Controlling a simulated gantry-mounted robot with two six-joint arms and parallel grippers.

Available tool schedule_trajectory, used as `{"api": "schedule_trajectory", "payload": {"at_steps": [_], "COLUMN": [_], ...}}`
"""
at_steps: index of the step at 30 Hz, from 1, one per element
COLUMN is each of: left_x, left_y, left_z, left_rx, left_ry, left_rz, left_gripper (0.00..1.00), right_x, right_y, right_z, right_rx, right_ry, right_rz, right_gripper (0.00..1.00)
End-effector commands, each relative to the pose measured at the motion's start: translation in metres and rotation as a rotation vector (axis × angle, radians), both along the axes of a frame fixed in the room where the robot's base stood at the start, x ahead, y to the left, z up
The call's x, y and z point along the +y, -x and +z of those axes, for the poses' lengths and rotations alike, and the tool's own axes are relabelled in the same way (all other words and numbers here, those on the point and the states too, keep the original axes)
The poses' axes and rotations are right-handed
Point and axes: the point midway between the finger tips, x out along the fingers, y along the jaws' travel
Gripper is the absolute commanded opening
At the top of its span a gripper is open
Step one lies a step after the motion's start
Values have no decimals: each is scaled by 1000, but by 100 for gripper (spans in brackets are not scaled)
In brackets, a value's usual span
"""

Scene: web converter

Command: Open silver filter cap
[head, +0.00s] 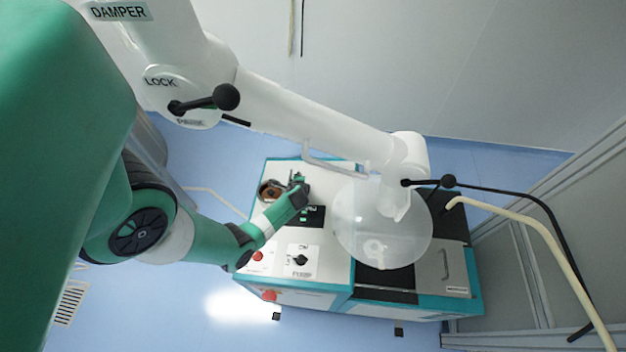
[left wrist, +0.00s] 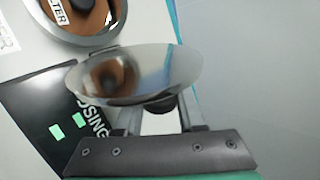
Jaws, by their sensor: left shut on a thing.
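The silver filter cap (left wrist: 165,75) is a shiny round disc in the left wrist view. It stands tilted up, away from the round filter opening (left wrist: 92,18), and its mirrored face reflects the brown inside. The opening has a silver rim, a brown interior and a FILTER label; it also shows in the head view (head: 270,192). My left gripper (left wrist: 160,112) is shut on the dark knob (left wrist: 161,104) at the back of the cap, partly hidden by the disc. In the head view my left gripper (head: 299,182) is just right of the opening.
The white and teal machine (head: 290,272) carries a dark display (left wrist: 45,125), a black rotary switch (head: 300,259) and red buttons (head: 269,295). A white jointed extraction arm (head: 300,115) with a clear hood (head: 382,228) hangs over it, close to my left arm.

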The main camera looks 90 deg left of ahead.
Motion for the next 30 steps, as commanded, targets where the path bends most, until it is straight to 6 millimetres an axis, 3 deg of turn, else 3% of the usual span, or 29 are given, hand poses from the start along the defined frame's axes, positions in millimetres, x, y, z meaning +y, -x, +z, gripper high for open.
{"api": "schedule_trajectory", "payload": {"at_steps": [2,3,8,19,27,30], "left_x": [0,0,0,-5,-45,-63], "left_y": [1,1,1,0,1,2], "left_z": [-1,-1,-1,5,47,69], "left_rx": [1,1,1,2,0,2], "left_ry": [2,2,2,1,0,0], "left_rz": [1,1,1,-1,-4,-5], "left_gripper": [0,42,69,69,69,69], "right_x": [0,0,0,0,0,0], "right_y": [0,0,0,0,0,0], "right_z": [0,0,0,4,26,44], "right_rx": [0,0,0,0,0,0], "right_ry": [0,0,0,0,0,0], "right_rz": [0,0,0,0,0,0], "right_gripper": [46,46,46,46,46,46]}}
